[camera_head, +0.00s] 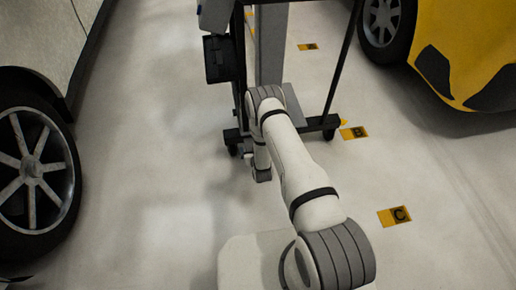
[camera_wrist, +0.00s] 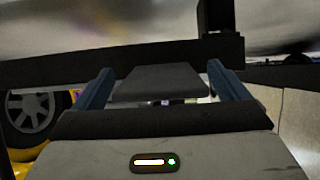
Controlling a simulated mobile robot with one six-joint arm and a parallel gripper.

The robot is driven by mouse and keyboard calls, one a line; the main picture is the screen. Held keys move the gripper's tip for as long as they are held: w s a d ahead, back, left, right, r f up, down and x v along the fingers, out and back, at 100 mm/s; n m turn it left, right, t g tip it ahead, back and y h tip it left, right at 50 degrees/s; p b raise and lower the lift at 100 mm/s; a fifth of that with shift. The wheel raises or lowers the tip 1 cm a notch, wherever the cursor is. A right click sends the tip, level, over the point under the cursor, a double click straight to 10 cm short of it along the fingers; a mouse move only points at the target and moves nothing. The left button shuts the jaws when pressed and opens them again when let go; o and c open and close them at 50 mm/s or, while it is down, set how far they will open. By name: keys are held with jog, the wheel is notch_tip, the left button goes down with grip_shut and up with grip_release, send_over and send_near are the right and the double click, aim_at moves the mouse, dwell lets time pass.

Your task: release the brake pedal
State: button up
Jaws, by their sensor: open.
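A dark grey flat plate (camera_wrist: 158,84), which looks like the brake pedal, shows in the wrist view. It lies between the two blue fingers of my gripper (camera_wrist: 159,68). The fingers are apart, one on each side of the plate, with a visible gap to it on both sides. I cannot tell whether the plate touches the gripper body. In the head view my arm reaches down beside the wheeled cart (camera_head: 240,60); the fingers and the pedal cannot be made out there.
A dark frame bar (camera_wrist: 60,70) crosses behind the fingers. The cart has small casters (camera_head: 329,133). A silver car (camera_head: 40,40) stands left and a yellow car (camera_head: 465,45) right. Floor markers, such as the C marker (camera_head: 394,216), lie on the right. The floor between is clear.

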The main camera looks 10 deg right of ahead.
jog(key=p+v, duration=0.2)
jog(key=v, duration=0.5)
jog(key=shift+s+r+p, duration=0.15)
jog(key=shift+s+p, duration=0.05)
jog(key=shift+p, duration=0.1)
jog(key=shift+s, duration=0.1)
